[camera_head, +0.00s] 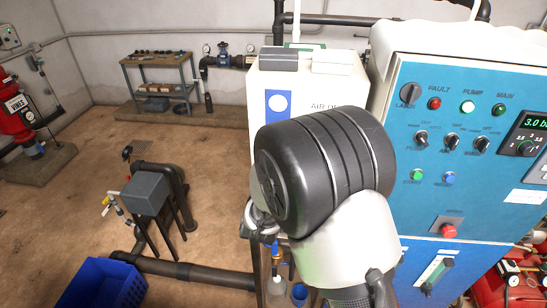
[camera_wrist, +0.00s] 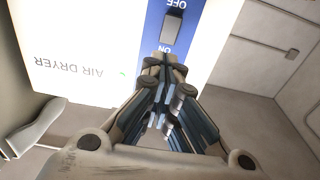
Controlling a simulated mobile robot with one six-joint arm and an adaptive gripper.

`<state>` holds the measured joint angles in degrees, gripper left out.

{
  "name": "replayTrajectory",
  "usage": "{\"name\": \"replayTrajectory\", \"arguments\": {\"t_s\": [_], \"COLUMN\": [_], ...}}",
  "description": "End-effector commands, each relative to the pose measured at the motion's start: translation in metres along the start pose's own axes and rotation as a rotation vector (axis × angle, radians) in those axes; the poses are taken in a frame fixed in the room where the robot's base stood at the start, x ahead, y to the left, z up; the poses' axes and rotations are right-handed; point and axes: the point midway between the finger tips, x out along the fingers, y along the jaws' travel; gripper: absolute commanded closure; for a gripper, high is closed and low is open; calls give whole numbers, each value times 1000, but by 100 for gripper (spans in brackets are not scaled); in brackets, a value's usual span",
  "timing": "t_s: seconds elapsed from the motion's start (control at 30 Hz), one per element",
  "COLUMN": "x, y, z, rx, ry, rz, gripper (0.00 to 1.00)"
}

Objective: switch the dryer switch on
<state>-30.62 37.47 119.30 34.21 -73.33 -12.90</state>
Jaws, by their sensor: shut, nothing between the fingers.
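The air dryer (camera_head: 340,85) is a white box with "AIR DR" legible in the head view; in the wrist view its front (camera_wrist: 75,40) reads "AIR DRYER" upside down. The dryer switch (camera_wrist: 172,27) is a dark rocker on a blue strip, with OFF above it and ON below it in the wrist picture, both inverted. My gripper (camera_wrist: 165,65) is shut and empty, its tips just below the switch in that picture, by the ON label. Whether the tips touch the panel I cannot tell. In the head view my arm hides the switch and the fingertips.
A blue control cabinet (camera_head: 455,170) with knobs, lamps and buttons stands right of the dryer. A blue crate (camera_head: 103,285) and a grey box on legs (camera_head: 146,193) are at left. A bench (camera_head: 160,75) stands by the back wall. Bare floor lies between.

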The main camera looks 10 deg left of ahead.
Motion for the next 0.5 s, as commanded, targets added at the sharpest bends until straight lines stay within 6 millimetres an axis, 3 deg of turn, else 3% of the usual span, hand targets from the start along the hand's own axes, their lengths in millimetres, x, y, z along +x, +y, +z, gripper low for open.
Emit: {"name": "replayTrajectory", "arguments": {"t_s": [0.2,0.5], "x": [-41,-58], "y": [0,1], "z": [0,0], "rx": [0,1], "ry": [-1,-1], "rz": [-1,1], "gripper": [100,100]}}
